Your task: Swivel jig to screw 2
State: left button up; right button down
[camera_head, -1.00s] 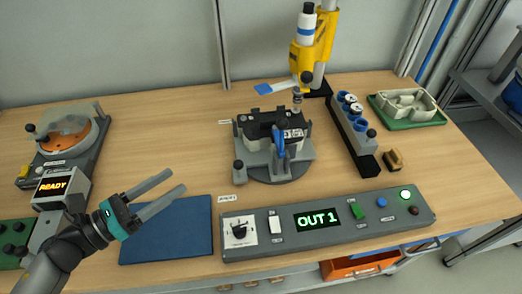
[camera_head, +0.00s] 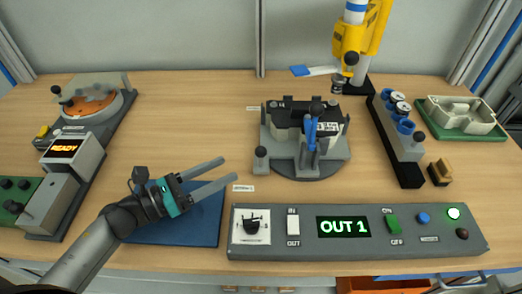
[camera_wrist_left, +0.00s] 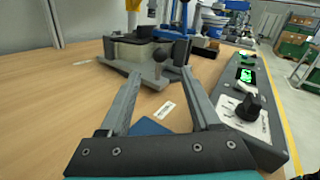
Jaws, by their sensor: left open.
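The jig (camera_head: 318,160) is a grey round swivel base with grey blocks, a black and white part clamped in it, and a blue clamp handle (camera_head: 311,130). A grey knob post (camera_head: 261,158) stands at its left front. The jig also shows in the left wrist view (camera_wrist_left: 150,68), ahead of the fingers. A yellow screwdriver unit (camera_head: 350,40) stands behind it on a column. My left gripper (camera_head: 231,171) is open and empty, above the blue mat, left of and apart from the jig. My right gripper is in neither current view.
The control panel (camera_head: 358,251) reads OUT 1, with a dial (camera_head: 250,224), switches and a lit green button. A blue mat (camera_head: 205,230) lies below my left gripper. A blue-capped rack (camera_head: 400,150) and a green tray (camera_head: 480,130) stand right. A READY station (camera_head: 72,153) stands left.

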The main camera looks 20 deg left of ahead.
aim_at(261, 152)
pick_arm(q)
jog(key=x, duration=1)
jog(key=shift+w+d+p, duration=0.25)
jog(key=shift+d+p, duration=0.05)
jog(key=shift+p, duration=0.05)
grip_shut()
dwell(1.0)
